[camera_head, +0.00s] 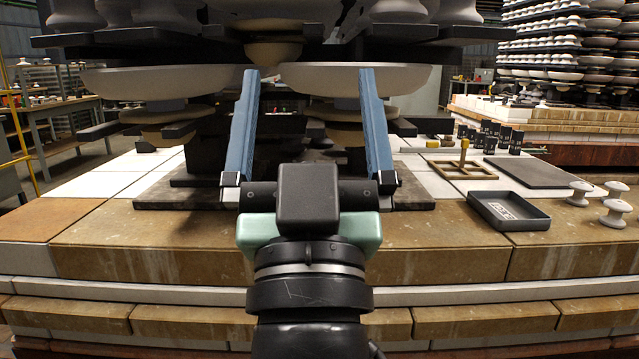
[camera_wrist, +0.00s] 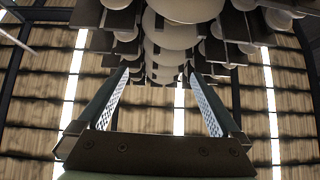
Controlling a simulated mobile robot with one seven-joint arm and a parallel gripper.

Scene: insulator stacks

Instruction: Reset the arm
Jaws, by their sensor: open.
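My gripper (camera_head: 308,130) is open and empty in the head view. Its two long blue fingers stand wide apart and point up and away, in front of a large insulator stack (camera_head: 168,82). No object shows between the fingers. In the wrist view my gripper (camera_wrist: 158,88) is also open, with patterned inner finger faces. The stack's white discs and dark blocks (camera_wrist: 178,35) rise above the fingertips there. I cannot tell from these views how near the fingertips are to the stack.
A stone ledge (camera_head: 150,235) runs across the front. On its right are a black tray (camera_head: 508,211), several white knobs (camera_head: 617,213), a wooden frame with a post (camera_head: 462,171) and a dark flat plate (camera_head: 545,172). A workbench (camera_head: 62,112) stands back left.

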